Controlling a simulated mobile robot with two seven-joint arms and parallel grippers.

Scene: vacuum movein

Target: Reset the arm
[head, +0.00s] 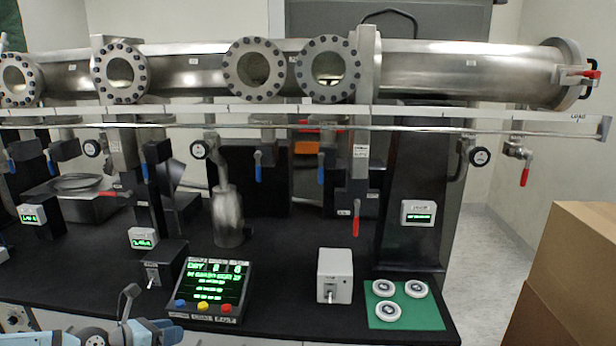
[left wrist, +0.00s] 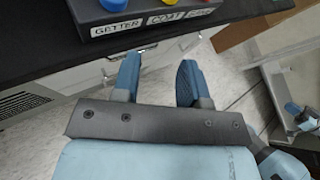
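My left gripper (head: 168,331) is at the lower left of the head view, low by the bench's front edge and close to the control box (head: 210,287). In the left wrist view its two blue fingers (left wrist: 158,82) stand apart with nothing between them. My right gripper cannot be made out in the head view. A small blue and grey part (left wrist: 298,115) shows at the right of the left wrist view; I cannot tell what it is.
The black bench (head: 285,270) carries a grey switch box (head: 335,276) and a green mat (head: 404,313) with three white discs. A steel vacuum tube (head: 460,72) with round ports runs above. Cardboard boxes (head: 570,270) stand at the right. White cabinet drawers (left wrist: 85,78) are below the bench.

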